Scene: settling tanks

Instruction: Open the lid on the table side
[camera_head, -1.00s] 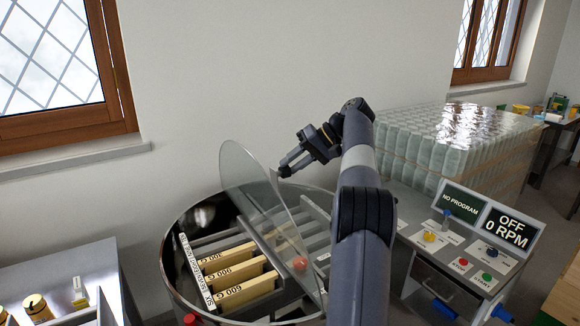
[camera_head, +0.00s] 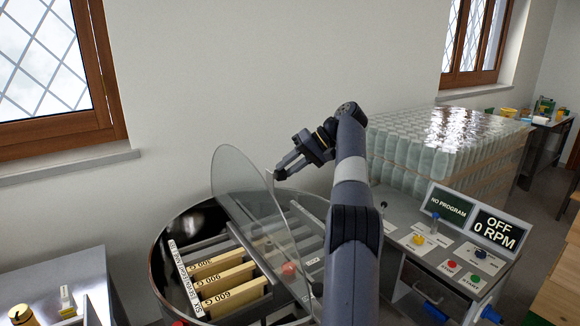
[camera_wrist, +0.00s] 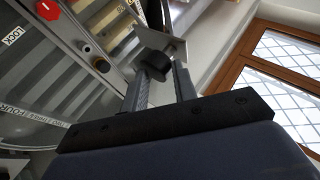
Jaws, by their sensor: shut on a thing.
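A clear half-round lid (camera_head: 238,190) stands tilted up, close to upright, over the round metal tank (camera_head: 160,255). My gripper (camera_head: 279,173) is at the lid's upper right edge. In the wrist view my gripper (camera_wrist: 160,78) is shut on a dark round knob (camera_wrist: 154,63), with a pale square plate behind it. The knob is hidden in the head view. On the left, the tank's open side shows yellow blocks (camera_head: 218,270) marked with gram weights. A red knob (camera_head: 289,268) shows through the lid.
A control desk (camera_head: 440,250) with buttons and an "OFF 0 RPM" display stands to the right. Wrapped bottles (camera_head: 440,135) are stacked behind it. A grey bench (camera_head: 60,275) is at the left. The wall is close behind the tank. A "LOCK" label (camera_wrist: 12,36) shows in the wrist view.

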